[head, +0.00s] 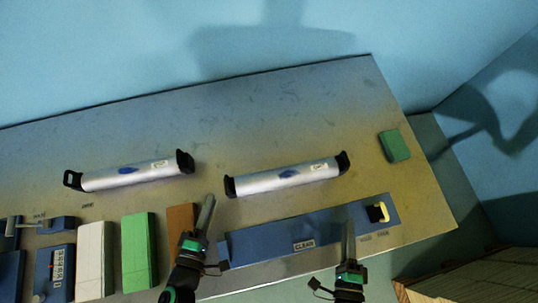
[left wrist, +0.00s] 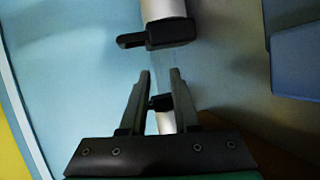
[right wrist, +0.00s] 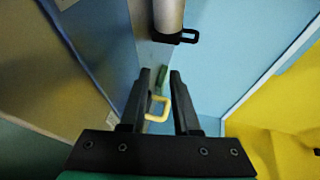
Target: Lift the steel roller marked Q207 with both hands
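Two silver steel rollers with black end brackets lie on the metal table in the head view: a left roller (head: 128,177) and a right roller (head: 285,177). Each has a blue mark and a small white label, too small to read, so I cannot tell which is Q207. My left gripper (head: 209,200) is near the gap between the rollers, open and empty. A roller end bracket (left wrist: 172,34) lies beyond its fingers in the left wrist view. My right gripper (head: 348,227) is open and empty, below the right roller's right end in the head view. A roller end (right wrist: 168,14) shows in the right wrist view.
A long blue case (head: 280,240) labelled CLEAN with a yellow handle (right wrist: 157,106) lies along the front edge. Green (head: 139,252), white (head: 94,260) and brown (head: 181,222) blocks stand at front left. A green block (head: 394,146) lies at right.

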